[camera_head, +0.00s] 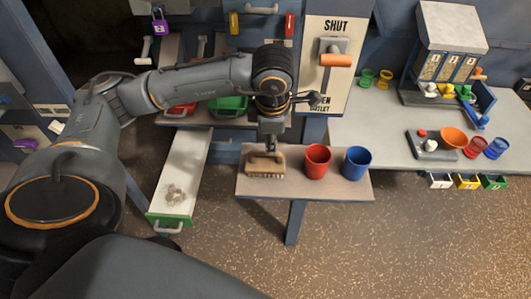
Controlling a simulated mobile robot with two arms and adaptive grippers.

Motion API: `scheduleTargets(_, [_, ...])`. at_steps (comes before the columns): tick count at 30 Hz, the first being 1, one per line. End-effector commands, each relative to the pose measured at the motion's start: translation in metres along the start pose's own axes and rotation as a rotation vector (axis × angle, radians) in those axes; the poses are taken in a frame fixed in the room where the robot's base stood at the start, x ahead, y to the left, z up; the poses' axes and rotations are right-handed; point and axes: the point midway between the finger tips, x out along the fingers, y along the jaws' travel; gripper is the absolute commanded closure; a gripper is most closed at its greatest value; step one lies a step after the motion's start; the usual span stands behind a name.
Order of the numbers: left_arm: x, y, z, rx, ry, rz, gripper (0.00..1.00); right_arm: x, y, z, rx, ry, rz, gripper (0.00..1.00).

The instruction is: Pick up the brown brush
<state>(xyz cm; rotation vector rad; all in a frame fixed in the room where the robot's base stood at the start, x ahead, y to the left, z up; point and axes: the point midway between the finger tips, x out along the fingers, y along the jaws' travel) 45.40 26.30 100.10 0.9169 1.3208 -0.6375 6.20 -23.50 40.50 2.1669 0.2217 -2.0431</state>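The brown brush (265,165), with pale bristles along its lower edge, is at the left end of a small grey shelf (310,187). My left gripper (271,143) points down directly over the brush, with its tips at or very near the top of it. The fingers look close together, but whether they are open or shut on the brush is too small to tell. Whether the brush rests on the shelf is also unclear. My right gripper is not in view.
A red cup (317,160) and a blue cup (357,163) stand right of the brush. A pulled-out drawer (187,178) holding small grey pieces is at left. A lever panel (334,65) marked SHUT stands behind. A side table (375,135) at right carries a dispenser and cups.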

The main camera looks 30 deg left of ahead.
Motion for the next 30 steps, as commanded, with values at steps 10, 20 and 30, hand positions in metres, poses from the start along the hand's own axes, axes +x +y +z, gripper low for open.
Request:
scheduleTargets(10, [0.030,0.000,-0.003,0.000,0.001,-0.004,0.79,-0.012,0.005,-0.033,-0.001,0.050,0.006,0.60])
scheduleTargets(20, [0.070,0.001,-0.005,0.001,-0.002,-0.002,0.79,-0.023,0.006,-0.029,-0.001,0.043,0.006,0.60])
scheduleTargets(30, [0.070,0.001,-0.005,0.001,-0.003,-0.001,1.00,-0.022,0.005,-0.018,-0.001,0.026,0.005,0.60])
